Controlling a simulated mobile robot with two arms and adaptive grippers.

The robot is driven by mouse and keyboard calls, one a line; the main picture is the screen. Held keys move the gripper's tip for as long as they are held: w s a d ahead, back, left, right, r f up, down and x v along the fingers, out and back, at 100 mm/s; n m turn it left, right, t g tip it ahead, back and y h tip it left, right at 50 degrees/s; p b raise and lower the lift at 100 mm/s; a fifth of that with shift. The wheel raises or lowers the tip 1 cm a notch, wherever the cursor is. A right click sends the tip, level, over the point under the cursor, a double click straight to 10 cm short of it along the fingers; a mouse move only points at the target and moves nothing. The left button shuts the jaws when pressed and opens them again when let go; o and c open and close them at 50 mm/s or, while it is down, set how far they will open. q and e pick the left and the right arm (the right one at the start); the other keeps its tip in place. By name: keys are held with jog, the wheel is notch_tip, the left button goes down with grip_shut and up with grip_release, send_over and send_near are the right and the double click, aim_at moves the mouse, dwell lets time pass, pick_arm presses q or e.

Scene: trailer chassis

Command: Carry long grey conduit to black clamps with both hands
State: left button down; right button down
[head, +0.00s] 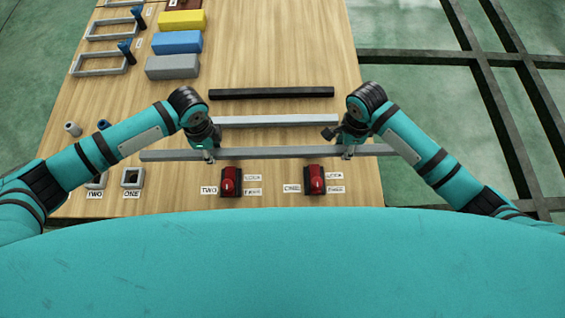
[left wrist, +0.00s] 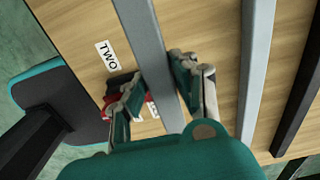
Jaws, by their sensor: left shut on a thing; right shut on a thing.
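The long grey conduit (head: 277,152) lies left to right across the front of the table in the head view. My left gripper (head: 208,155) is shut on its left part, and my right gripper (head: 347,154) is shut on its right part. In the left wrist view the conduit (left wrist: 143,30) runs between the left fingers (left wrist: 160,75). Whether it touches the table or hangs just above it, I cannot tell. I cannot make out any black clamps in these views.
A shorter light grey bar (head: 277,121) and a black bar (head: 271,93) lie behind the conduit on the wooden table (head: 290,50). Two red devices (head: 230,182) (head: 314,180) with labels stand in front. Coloured blocks (head: 174,42) are at back left. Dark chassis beams (head: 420,56) lie right.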

aim_at(218, 166)
pick_arm(q)
jog(key=shift+f, duration=0.1)
pick_arm(e)
jog(key=shift+f, duration=0.1)
